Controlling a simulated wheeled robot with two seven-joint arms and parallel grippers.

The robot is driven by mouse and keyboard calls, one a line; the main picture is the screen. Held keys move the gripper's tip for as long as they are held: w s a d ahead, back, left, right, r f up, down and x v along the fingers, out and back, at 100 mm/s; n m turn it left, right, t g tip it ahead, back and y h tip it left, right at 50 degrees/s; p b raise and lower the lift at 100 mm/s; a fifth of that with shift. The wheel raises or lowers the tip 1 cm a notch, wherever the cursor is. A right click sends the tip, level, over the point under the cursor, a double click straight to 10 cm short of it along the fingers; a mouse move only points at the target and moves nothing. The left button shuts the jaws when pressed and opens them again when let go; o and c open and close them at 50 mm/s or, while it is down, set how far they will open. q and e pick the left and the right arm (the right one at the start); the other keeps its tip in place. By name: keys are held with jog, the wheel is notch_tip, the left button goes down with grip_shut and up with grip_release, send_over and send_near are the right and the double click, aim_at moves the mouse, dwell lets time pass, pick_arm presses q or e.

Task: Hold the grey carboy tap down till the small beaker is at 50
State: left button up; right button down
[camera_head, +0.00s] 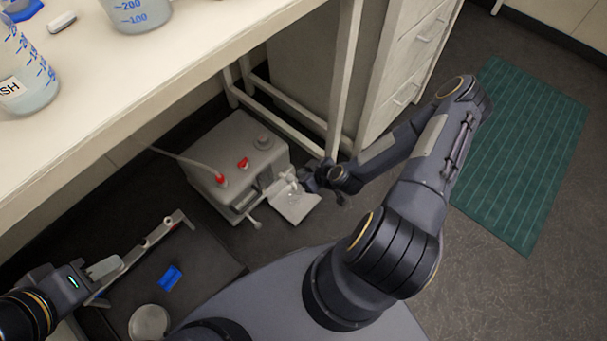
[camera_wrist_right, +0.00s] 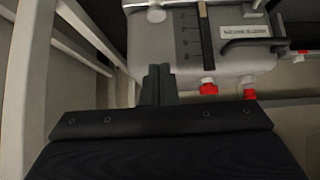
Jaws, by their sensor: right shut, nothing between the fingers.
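The grey carboy (camera_head: 232,160) stands on the floor under the bench, with red fittings and a grey cap on top. The wrist view shows its body (camera_wrist_right: 185,45), two red fittings (camera_wrist_right: 208,87) and an upside-down label too small to read. My right gripper (camera_head: 304,183) is beside the carboy's front right, near a pale plate (camera_head: 296,206); pale, partly clear parts there are too small to tell apart. In the wrist view its dark fingers (camera_wrist_right: 158,85) are together and empty. I cannot make out the tap or small beaker's level. My left gripper (camera_head: 104,280) is at lower left, its fingers unclear.
Beakers with blue scales (camera_head: 140,14) stand on the bench top (camera_head: 180,60). A dark tray (camera_head: 205,262) at lower left has a blue item (camera_head: 170,278) and a round dish (camera_head: 149,322). Bench legs (camera_head: 345,75) stand behind my right arm. A green mat (camera_head: 525,150) lies right.

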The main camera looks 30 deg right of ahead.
jog(key=b, duration=0.2)
send_over(290, 179)
jog(key=s, duration=0.1)
jog(key=f, duration=0.5)
jog(key=shift+s+d+f, duration=0.15)
jog(key=shift+d+f, duration=0.05)
jog(key=shift+f, duration=0.15)
notch_tip(290, 179, down, 2)
jog(key=shift+f+b, duration=0.25)
jog(key=shift+b, duration=0.55)
jog(key=shift+d+f, duration=0.1)
jog(key=shift+f, duration=0.4)
